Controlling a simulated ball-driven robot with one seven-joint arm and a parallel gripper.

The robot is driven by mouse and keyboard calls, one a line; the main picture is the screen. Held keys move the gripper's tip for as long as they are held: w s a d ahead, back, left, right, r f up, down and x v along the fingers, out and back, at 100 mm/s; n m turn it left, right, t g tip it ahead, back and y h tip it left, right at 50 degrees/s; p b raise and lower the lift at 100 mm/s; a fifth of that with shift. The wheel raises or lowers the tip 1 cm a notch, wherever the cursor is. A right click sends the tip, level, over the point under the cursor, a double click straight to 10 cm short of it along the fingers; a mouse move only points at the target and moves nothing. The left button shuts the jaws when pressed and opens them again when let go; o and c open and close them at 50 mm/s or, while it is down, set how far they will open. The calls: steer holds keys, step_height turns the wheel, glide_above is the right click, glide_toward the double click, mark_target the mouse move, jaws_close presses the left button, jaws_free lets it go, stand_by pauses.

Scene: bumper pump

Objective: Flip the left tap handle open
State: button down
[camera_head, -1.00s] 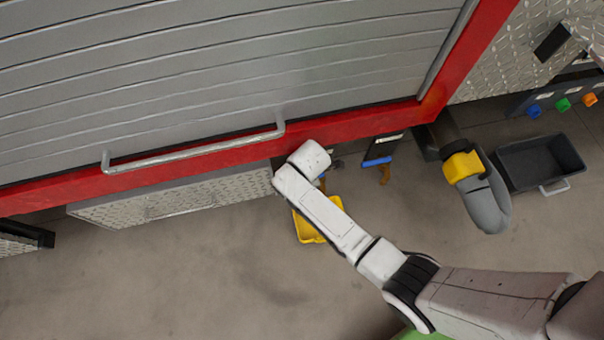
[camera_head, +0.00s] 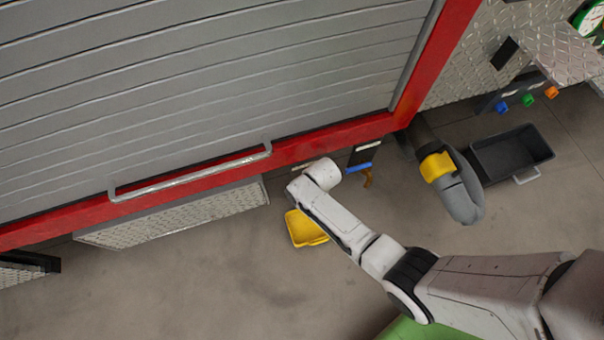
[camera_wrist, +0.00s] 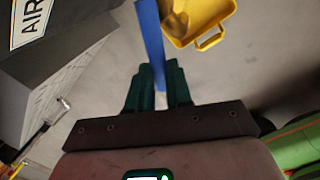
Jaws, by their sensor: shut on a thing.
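In the wrist view, a long blue handle bar (camera_wrist: 149,38) runs down between the dark green fingers of my gripper (camera_wrist: 159,70), which is shut on it. In the head view my own wrist hides the gripper and the left tap. Another tap's blue handle (camera_head: 358,168) shows just right of my wrist, with a brass spout (camera_head: 368,179) below it.
A yellow tray (camera_head: 303,230) lies on the floor by my wrist; it also shows in the wrist view (camera_wrist: 203,18). A dark box labelled AIR (camera_wrist: 32,20) is at the wrist view's upper left.

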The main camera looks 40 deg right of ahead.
steer(key=shift+s+d+n, duration=0.35)
steer(key=shift+n, duration=0.55)
steer(key=c, duration=1)
jaws_free()
steer(key=shift+c, duration=0.2)
steer(key=shift+d, duration=0.1)
step_height(320, 180, up, 10)
steer(key=s+d+p, duration=0.1)
steer(key=p, duration=0.3)
steer(key=shift+s+d+r, duration=0.2)
steer(key=shift+d+r, duration=0.05)
steer(key=shift+d, duration=0.05)
